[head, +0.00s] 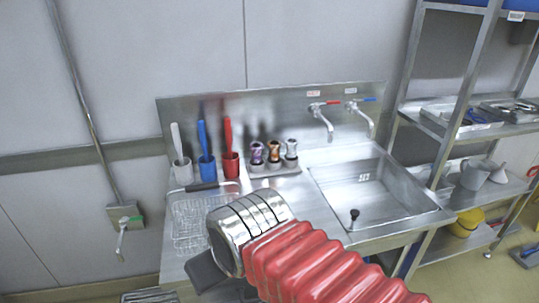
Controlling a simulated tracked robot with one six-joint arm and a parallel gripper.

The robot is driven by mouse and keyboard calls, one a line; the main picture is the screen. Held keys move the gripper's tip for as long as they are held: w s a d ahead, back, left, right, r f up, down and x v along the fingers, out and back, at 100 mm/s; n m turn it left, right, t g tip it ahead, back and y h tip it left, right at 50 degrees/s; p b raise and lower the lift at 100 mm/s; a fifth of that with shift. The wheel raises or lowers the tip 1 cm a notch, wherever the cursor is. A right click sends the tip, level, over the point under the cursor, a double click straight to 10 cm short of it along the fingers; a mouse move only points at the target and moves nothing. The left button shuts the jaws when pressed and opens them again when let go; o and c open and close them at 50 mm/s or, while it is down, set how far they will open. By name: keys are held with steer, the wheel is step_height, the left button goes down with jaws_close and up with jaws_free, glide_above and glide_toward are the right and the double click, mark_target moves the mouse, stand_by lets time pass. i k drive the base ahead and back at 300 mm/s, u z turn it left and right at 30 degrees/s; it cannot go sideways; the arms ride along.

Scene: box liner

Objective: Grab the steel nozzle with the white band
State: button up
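Three steel nozzles stand upright side by side in a small grey holder (276,168) on the steel counter, left of the sink. The right nozzle (291,149) looks pale around its middle and fits the white band. The middle nozzle (274,152) has a reddish band, and the left nozzle (257,154) a purple one. My arm, with a red bellows sleeve and steel wrist, reaches in from the lower right. The dark part of my gripper (206,272) shows below the wrist, in front of and left of the nozzles, apart from them. Its fingers are mostly hidden.
White, blue and red cups (231,166) with brushes stand left of the nozzles. A wire basket (190,222) lies in front of them. The sink (370,195) has two taps (322,118) above it and a black-knobbed plug (354,214). A metal shelf rack (470,130) stands right.

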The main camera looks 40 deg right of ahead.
mark_target(291, 143)
steer(key=u, duration=1.25)
steer(key=k, duration=0.8)
steer(key=z, duration=1.05)
steer(key=i, duration=1)
